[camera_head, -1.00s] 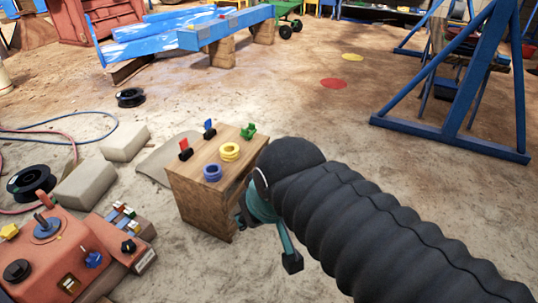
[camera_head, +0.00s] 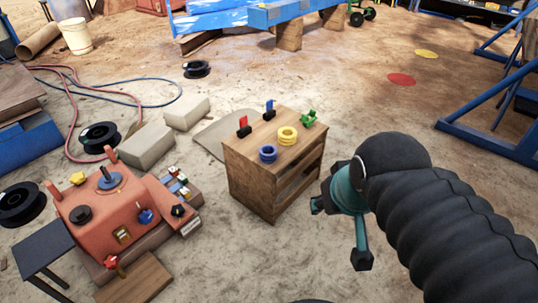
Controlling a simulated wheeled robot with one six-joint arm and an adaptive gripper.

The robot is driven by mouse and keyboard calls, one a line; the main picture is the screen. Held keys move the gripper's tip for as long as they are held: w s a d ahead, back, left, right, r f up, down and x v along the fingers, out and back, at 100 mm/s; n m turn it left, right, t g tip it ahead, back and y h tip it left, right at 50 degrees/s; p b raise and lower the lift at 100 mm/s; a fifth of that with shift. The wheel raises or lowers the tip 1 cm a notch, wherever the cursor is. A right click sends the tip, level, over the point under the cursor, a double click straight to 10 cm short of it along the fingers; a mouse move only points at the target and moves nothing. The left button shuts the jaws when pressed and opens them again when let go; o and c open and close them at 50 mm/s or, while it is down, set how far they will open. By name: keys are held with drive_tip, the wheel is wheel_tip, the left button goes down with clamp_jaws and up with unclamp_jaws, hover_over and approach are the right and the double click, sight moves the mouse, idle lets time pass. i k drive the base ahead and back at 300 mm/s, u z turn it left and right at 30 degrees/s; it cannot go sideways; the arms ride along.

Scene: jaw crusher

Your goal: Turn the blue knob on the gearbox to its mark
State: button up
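The gearbox (camera_head: 103,225) is an orange-red housing at the lower left. A blue knob (camera_head: 145,215) sits on its right front side. A blue disc with a grey shaft (camera_head: 110,181) is on its top. The mark for the knob is too small to make out. My gripper (camera_head: 340,232) is at the right of centre, well to the right of the gearbox and beside the wooden cabinet. Its teal and black fingers are spread apart, and I see nothing between them. My black ribbed arm covers the lower right.
A wooden cabinet (camera_head: 254,170) with small coloured parts stands between my gripper and the gearbox. Pale blocks (camera_head: 147,146), spools (camera_head: 99,137) and hoses lie behind the gearbox. A dark small table (camera_head: 43,247) stands at its left. Floor before the cabinet is clear.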

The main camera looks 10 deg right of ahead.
sight(146, 217)
drive_tip(key=u, duration=1.35)
